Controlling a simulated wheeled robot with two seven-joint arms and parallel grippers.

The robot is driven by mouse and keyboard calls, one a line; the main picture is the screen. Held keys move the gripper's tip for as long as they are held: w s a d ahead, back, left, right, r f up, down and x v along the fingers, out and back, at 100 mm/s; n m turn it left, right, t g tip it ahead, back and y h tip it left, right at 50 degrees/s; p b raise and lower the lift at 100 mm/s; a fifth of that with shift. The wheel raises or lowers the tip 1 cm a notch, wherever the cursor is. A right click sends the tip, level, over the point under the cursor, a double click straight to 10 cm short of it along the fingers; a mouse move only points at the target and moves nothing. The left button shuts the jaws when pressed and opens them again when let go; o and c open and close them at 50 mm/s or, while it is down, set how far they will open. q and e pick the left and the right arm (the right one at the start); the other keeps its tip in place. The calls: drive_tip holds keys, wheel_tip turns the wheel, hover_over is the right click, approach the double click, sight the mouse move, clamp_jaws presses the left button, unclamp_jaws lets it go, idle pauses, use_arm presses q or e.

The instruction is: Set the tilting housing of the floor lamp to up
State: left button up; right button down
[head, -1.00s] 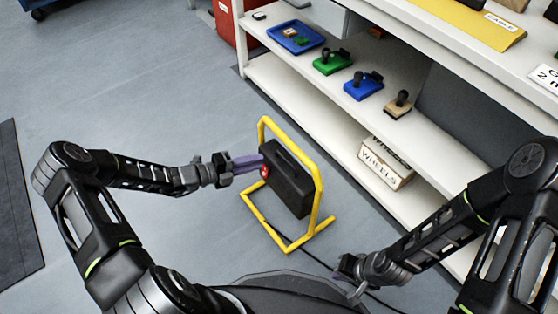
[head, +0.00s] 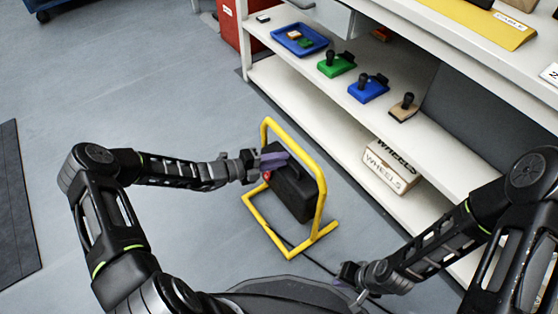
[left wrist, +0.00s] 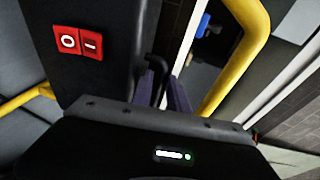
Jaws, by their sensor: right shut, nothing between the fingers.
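The floor lamp has a yellow tube frame (head: 321,207) standing on the floor, with a black tilting housing (head: 293,195) inside it. A red switch (head: 267,175) is on the housing's near left side; in the left wrist view the switch (left wrist: 78,42) shows O and I. My left gripper (head: 273,160) is at the upper part of the housing. In the left wrist view its purple fingers (left wrist: 163,92) stand apart with a thin black handle (left wrist: 158,72) seemingly between them; the wrist body partly hides them. My right gripper (head: 345,279) is shut and empty, low and right of the lamp.
A white shelf unit (head: 350,145) stands behind and right of the lamp, with a blue tray (head: 291,47), small stamp-like tools and a WHEELS box (head: 390,168). A dark cable runs on the floor near the right gripper.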

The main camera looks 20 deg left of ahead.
use_arm(q)
clamp_jaws()
idle(1.4)
